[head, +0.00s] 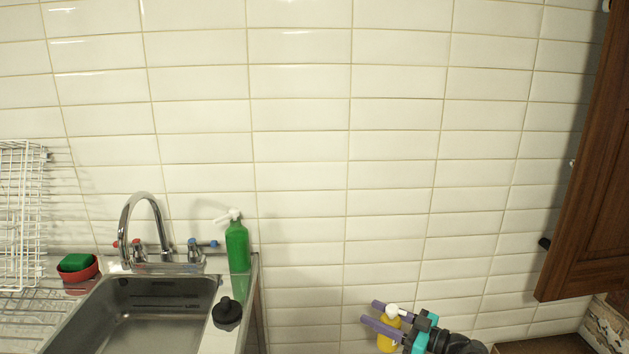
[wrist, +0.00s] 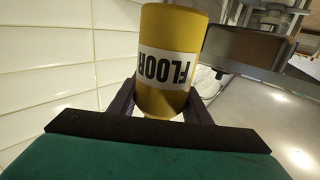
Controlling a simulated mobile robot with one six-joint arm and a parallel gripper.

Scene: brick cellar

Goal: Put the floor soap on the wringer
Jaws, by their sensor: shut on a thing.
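The floor soap is a yellow bottle (head: 387,343) with a white top, low in the head view, right of the sink. In the wrist view the floor soap (wrist: 168,102) fills the middle, its white label reading "FLOOR" upside down. My gripper (head: 370,312) is shut on the bottle, with one purple finger on each side; its fingers also flank the bottle in the wrist view (wrist: 162,105). The lower part of the bottle is cut off by the head view's bottom edge. I cannot make out a wringer in either view.
A steel sink (head: 150,318) with a chrome tap (head: 143,212) stands at left. A green bottle (head: 237,246), a black stopper-like thing (head: 227,313) and a red bowl with a green sponge (head: 77,265) are around it. A wooden cabinet door (head: 590,190) hangs at right.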

